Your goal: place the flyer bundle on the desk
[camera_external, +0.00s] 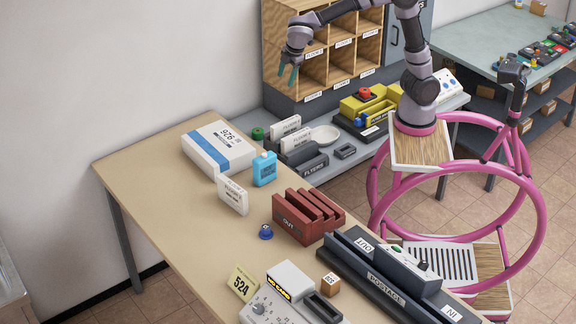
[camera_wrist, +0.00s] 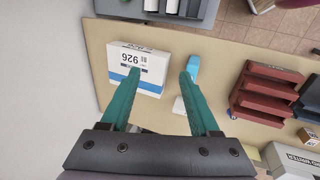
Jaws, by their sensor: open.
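The wooden desk (camera_external: 165,165) runs from left to lower right in the external view and fills much of the wrist view (camera_wrist: 110,35). A white block with small print (camera_external: 233,195) stands on it beside a blue bottle; it looks like a flyer bundle, but its print is unclear. Similar white blocks (camera_external: 296,139) stand in a dark tray labelled FLYERS (camera_external: 311,166), on the grey shelf behind the desk. My gripper (camera_external: 288,76) is open and empty, raised high above the shelf and desk area. Its teal fingers (camera_wrist: 160,74) show apart in the wrist view.
Wooden cubbies (camera_external: 340,55) stand behind. The desk's left end is clear.

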